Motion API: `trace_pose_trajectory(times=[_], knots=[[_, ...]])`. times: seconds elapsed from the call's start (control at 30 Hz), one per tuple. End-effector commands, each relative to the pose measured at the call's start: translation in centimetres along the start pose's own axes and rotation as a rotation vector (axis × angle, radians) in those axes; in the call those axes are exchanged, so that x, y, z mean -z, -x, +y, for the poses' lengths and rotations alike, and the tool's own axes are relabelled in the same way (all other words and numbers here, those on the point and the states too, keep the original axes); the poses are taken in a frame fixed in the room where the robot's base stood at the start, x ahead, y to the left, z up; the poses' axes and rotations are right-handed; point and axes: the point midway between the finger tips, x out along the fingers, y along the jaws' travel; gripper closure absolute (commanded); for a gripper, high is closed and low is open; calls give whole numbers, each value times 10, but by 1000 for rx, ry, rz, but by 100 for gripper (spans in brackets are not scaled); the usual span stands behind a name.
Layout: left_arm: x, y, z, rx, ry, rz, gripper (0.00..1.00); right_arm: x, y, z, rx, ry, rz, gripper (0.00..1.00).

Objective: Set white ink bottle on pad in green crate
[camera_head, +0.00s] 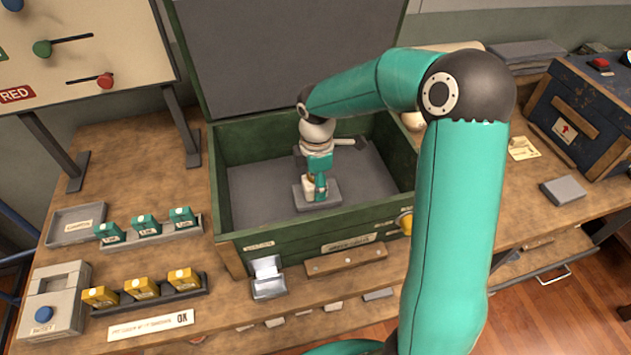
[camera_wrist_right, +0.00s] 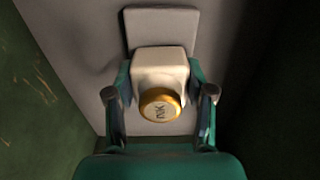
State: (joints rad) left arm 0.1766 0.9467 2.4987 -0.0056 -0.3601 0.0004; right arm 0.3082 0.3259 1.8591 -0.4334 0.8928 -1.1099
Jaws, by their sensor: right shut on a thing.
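The green crate (camera_head: 223,197) stands open on the bench, its lid raised at the back. Inside, a light grey pad (camera_head: 331,196) lies on the darker grey floor; it also shows in the right wrist view (camera_wrist_right: 161,19). My right gripper (camera_head: 316,190) reaches down into the crate over the pad. In the right wrist view the gripper (camera_wrist_right: 160,108) is shut on the white ink bottle (camera_wrist_right: 159,66), with a finger on each side. The bottle's gold-rimmed cap, marked INK, faces the camera. The bottle is over the pad; whether its base touches is hidden. My left gripper is not in view.
Teal boxes (camera_head: 146,224) and yellow boxes (camera_head: 142,288) stand in racks left of the crate. A grey device with a blue button (camera_head: 45,313) is at the front left. A dark blue case (camera_head: 577,125) stands at the right. The crate walls rise around my right gripper.

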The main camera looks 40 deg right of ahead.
Motion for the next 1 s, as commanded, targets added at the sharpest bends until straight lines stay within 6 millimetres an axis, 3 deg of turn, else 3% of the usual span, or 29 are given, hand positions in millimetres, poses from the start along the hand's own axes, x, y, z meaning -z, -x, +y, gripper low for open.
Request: trace_pose_trajectory(times=[0.13,0.17,0.3,0.73,1.0], knots=[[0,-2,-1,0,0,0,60,0,-2,0,0,0,0,83],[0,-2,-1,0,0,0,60,0,-2,0,0,0,0,45],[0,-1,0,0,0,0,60,0,-1,0,0,0,0,22],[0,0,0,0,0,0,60,1,4,1,-2,0,1,22],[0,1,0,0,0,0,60,1,46,2,-6,1,1,22]])
